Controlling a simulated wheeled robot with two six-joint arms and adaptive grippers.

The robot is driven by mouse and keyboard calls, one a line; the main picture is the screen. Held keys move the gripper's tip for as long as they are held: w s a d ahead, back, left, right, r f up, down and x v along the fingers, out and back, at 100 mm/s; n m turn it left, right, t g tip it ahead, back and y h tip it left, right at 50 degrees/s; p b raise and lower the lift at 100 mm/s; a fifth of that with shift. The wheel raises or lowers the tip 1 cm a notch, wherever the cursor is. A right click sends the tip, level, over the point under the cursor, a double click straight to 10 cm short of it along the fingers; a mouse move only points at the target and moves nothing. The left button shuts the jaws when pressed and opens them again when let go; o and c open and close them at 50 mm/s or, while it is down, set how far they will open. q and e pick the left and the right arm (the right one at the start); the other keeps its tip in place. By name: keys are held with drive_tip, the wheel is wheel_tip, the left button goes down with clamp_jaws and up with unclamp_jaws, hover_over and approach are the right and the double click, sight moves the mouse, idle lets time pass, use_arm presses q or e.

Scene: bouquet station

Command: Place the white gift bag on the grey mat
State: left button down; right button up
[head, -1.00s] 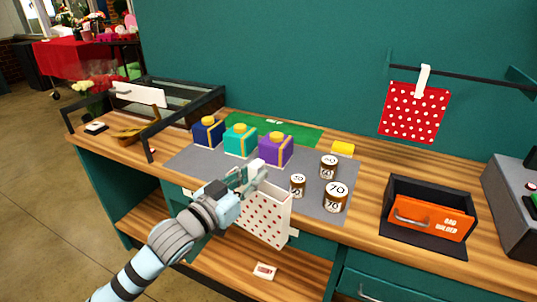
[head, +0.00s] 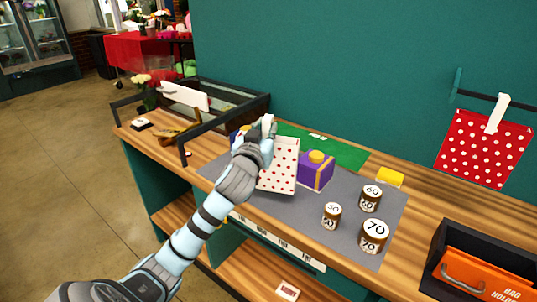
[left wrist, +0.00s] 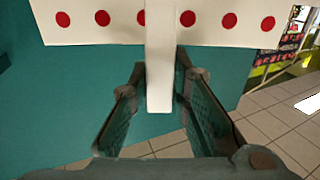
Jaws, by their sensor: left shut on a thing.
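The white gift bag (head: 281,168) with red dots is upright in the head view, over the left part of the grey mat (head: 340,182). My left gripper (head: 268,128) is shut on its handle at the top. In the left wrist view the white handle (left wrist: 160,75) runs between the two fingers (left wrist: 158,110), with the dotted bag (left wrist: 215,22) beyond. I cannot tell whether the bag's base touches the mat. The bag and my arm hide part of the mat and most of the gift boxes at left. My right gripper is not in view.
A purple box (head: 316,171) stands just right of the bag. Weights marked 50 (head: 331,216), 60 (head: 371,198) and 70 (head: 374,237) stand on the mat's right part. A green mat (head: 345,153) lies behind. An orange bag holder (head: 483,277) is at right.

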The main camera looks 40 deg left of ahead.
use_arm(q)
wheel_tip(320, 180, down, 6)
drive_tip(key=shift+r+b, duration=0.25)
drive_tip(key=shift+b, duration=0.2)
drive_tip(key=c, duration=1.5)
unclamp_jaws()
drive_tip(key=shift+r, duration=0.1)
drive_tip(key=v, duration=1.2)
drive_tip(key=shift+s, duration=0.1)
